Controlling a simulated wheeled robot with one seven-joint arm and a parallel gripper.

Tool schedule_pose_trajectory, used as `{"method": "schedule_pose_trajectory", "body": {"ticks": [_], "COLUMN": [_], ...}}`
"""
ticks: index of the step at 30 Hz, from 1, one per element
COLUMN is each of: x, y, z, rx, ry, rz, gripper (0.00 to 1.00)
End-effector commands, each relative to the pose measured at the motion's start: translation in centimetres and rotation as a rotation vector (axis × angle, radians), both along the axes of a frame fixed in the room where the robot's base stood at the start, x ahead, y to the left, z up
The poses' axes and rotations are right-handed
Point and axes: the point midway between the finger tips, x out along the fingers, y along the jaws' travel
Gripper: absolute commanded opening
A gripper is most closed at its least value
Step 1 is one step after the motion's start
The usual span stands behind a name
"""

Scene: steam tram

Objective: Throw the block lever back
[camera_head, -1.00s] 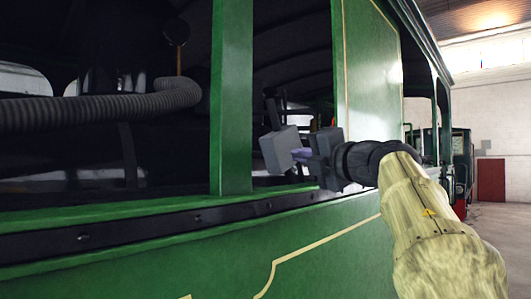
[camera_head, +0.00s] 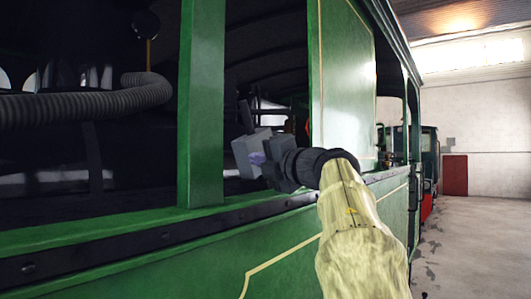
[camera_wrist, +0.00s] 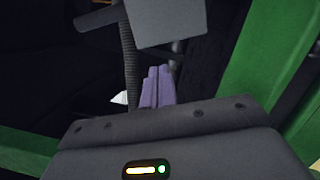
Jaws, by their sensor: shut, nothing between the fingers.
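A grey block with a dark bar beside it, which looks like the block lever (camera_head: 246,150), is inside the green side opening, just right of the green post. In the wrist view the grey block (camera_wrist: 166,22) fills the top middle, with a dark arm going off to its left. My gripper (camera_head: 258,158) reaches in over the sill, its purple fingers overlapping the block in the head view. In the wrist view my gripper (camera_wrist: 158,70) is shut and empty, fingertips just below the block. I cannot tell whether they touch it. The lever's pivot is hidden.
The green post (camera_head: 201,105) stands left of my gripper, and the green panel (camera_head: 345,80) stands right. The dark sill (camera_head: 130,242) runs below my arm. A ribbed hose (camera_head: 90,103) and a round-knobbed rod (camera_head: 147,28) are inside at left. Open floor (camera_head: 470,240) lies to the right.

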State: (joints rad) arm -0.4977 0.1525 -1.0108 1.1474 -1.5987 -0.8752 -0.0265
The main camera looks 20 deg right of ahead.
Motion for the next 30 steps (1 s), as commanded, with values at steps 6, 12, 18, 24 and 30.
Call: {"method": "schedule_pose_trajectory", "body": {"ticks": [6, 12, 18, 24, 30], "x": [3.4, 5.0, 5.2, 5.2, 4.7], "y": [1.4, 2.1, 2.2, 2.2, 2.1], "z": [0.8, 0.7, 0.6, 0.6, 0.8], "rx": [-0.003, -0.001, 0.0, -0.001, 0.001], "ry": [0.001, -0.001, -0.002, -0.001, -0.003], "rz": [-0.002, -0.001, -0.001, 0.0, 0.001], "gripper": [0.0, 0.0, 0.0, 0.0, 0.0]}}
